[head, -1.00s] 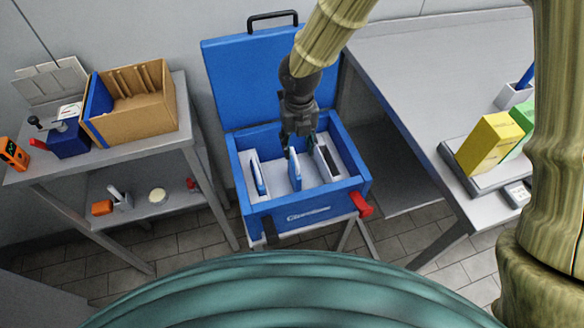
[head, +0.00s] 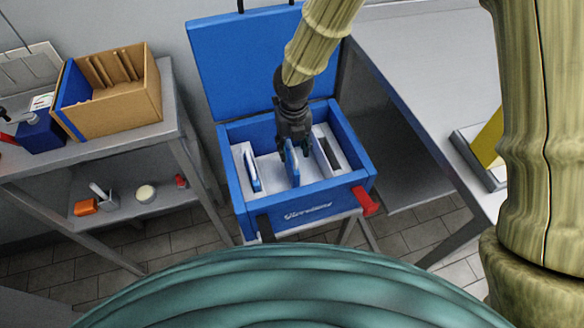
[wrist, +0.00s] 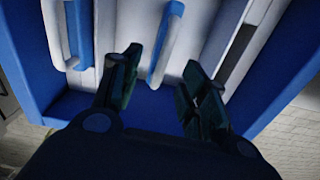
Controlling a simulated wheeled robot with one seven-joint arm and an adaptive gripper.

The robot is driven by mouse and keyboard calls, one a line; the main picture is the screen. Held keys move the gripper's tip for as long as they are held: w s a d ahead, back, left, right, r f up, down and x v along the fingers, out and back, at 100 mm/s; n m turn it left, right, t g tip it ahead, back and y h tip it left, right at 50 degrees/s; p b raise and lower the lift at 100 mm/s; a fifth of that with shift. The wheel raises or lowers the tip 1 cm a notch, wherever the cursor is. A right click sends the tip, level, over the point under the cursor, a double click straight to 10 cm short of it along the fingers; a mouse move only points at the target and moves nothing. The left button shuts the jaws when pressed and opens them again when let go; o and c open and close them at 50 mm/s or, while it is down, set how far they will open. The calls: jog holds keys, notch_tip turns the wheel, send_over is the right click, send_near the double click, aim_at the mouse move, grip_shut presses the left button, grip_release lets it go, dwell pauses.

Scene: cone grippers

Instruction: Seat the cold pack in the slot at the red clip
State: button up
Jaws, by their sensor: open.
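A blue cold pack (head: 292,166) with a white edge handle (wrist: 165,45) stands on edge in the middle of the open blue cooler box (head: 305,195). My gripper (head: 294,147) is above it inside the box. In the wrist view my gripper (wrist: 160,65) is open, one finger on each side of the pack, with gaps showing. A narrow dark slot (head: 327,154) in a white holder lies to the right, on the side of the red clip (head: 365,201). It also shows in the wrist view (wrist: 238,55). The pack's lower part is hidden.
Another blue-and-white pack (head: 251,168) stands in the left holder. A dark clip (head: 265,228) is at the box's front left. The raised lid (head: 260,70) stands behind. A shelf with a cardboard box (head: 115,100) is left; a grey table (head: 430,90) is right.

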aim_at(292, 165)
jog(key=shift+f, duration=0.9)
jog(key=f, duration=0.2)
jog(key=w+f, duration=0.1)
jog(key=shift+w+a+f, duration=0.2)
jog(key=shift+f, duration=0.7)
grip_shut()
